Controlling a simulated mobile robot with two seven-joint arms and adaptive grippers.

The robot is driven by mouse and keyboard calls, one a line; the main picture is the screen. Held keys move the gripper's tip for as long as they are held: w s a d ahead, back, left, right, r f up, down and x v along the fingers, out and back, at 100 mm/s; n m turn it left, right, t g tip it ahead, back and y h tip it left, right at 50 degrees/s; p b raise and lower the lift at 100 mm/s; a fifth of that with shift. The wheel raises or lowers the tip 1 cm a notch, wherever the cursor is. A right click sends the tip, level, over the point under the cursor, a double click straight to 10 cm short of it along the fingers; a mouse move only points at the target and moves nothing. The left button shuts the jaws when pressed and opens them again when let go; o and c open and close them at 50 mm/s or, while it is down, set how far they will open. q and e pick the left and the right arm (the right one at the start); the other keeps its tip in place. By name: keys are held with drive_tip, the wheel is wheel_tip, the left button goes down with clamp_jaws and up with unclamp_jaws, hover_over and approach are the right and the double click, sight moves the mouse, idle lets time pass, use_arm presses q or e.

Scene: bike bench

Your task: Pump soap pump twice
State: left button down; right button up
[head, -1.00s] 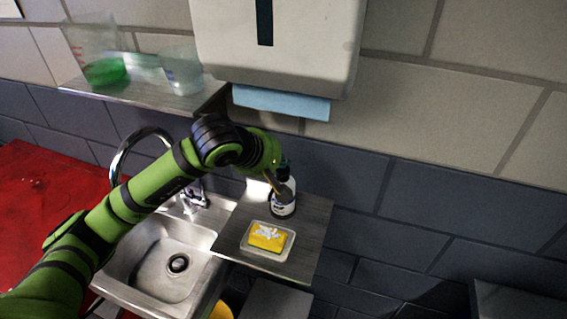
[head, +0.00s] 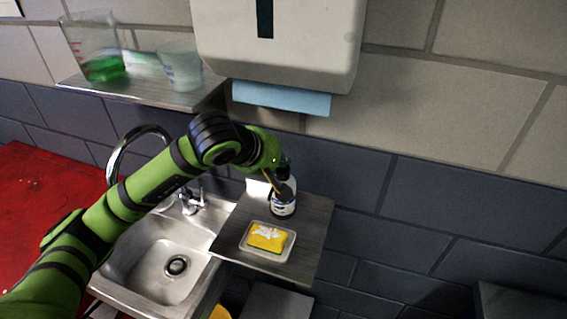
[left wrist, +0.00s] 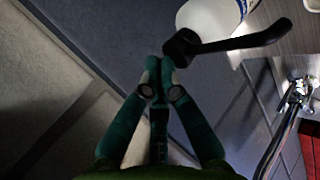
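The soap pump bottle (head: 283,208) is white with a dark label and stands on a small dark shelf (head: 312,232) beside the sink. My left gripper (head: 281,191) is in front of its upper part in the head view and hides some of it. In the left wrist view, the white bottle (left wrist: 212,18) shows at the top, with its black pump head (left wrist: 183,46) and long nozzle pointing right. My left gripper's fingertips (left wrist: 158,74) are together, with nothing seen between them, just beside the pump head. I cannot tell whether they touch it. My right gripper is not in view.
A yellow sponge in a clear dish (head: 267,240) lies in front of the bottle. The steel sink (head: 150,268) and faucet (head: 125,150) are to the left. A paper towel dispenser (head: 290,50) hangs above. A wall shelf (head: 140,96) holds containers.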

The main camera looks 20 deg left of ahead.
sight(281, 169)
use_arm(q)
drive_tip(key=shift+s+f, duration=0.2)
drive_tip(key=shift+f, duration=0.35)
drive_tip(key=shift+w+r+p, duration=0.15)
drive_tip(key=shift+r+p, duration=0.45)
drive_tip(key=shift+r, duration=1)
drive_tip(key=shift+w+r+p, duration=0.1)
drive_tip(key=shift+r+p, duration=0.5)
drive_tip(key=shift+r, duration=1)
